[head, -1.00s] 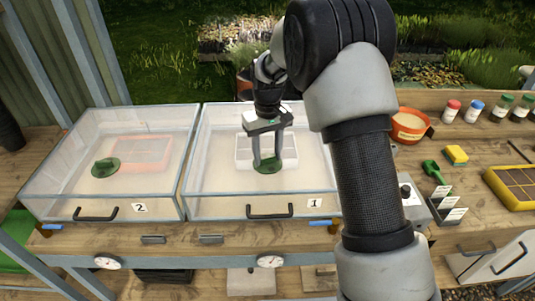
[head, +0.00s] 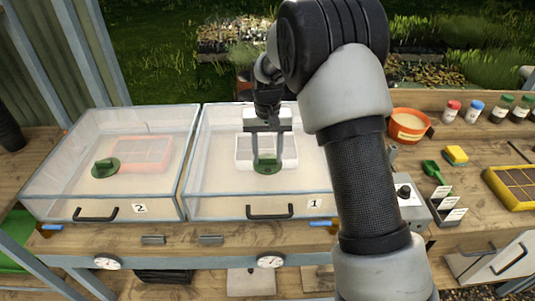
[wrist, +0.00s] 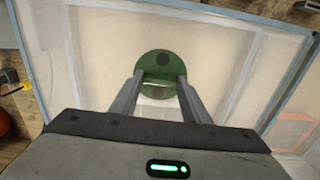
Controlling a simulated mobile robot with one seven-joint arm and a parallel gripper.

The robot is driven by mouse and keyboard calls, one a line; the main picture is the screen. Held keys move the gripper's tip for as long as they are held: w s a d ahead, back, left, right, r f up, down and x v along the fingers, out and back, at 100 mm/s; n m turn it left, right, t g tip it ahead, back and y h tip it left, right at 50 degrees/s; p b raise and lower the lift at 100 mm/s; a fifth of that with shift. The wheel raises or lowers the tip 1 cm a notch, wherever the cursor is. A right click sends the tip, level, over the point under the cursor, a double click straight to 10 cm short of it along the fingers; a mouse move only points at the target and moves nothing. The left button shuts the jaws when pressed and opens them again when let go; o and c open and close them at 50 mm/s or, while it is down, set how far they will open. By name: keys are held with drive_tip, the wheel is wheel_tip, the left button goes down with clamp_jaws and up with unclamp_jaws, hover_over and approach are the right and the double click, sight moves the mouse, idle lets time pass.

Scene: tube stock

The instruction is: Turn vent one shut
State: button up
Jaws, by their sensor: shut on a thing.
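Vent one is a round green knob disc (head: 267,168) on the clear lid of the propagator box labelled 1 (head: 314,203). My gripper (head: 266,157) reaches down onto it from above, its two fingers on either side of the knob's raised grip. In the wrist view the green disc (wrist: 161,62) shows between and beyond the fingertips (wrist: 161,82), with dark round spots on it. My gripper is shut on the vent knob; the grip is partly hidden by the fingers. A white tray (head: 245,150) shows through the lid.
Box 2 (head: 139,208) stands to the left with its own green vent (head: 105,168) and an orange tray inside. Black handles (head: 270,212) are on the box fronts.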

drive_tip(key=o, duration=1)
drive_tip(key=shift+o, duration=0.2)
wheel_tip(320, 180, up, 18)
drive_tip(key=shift+f, duration=0.25)
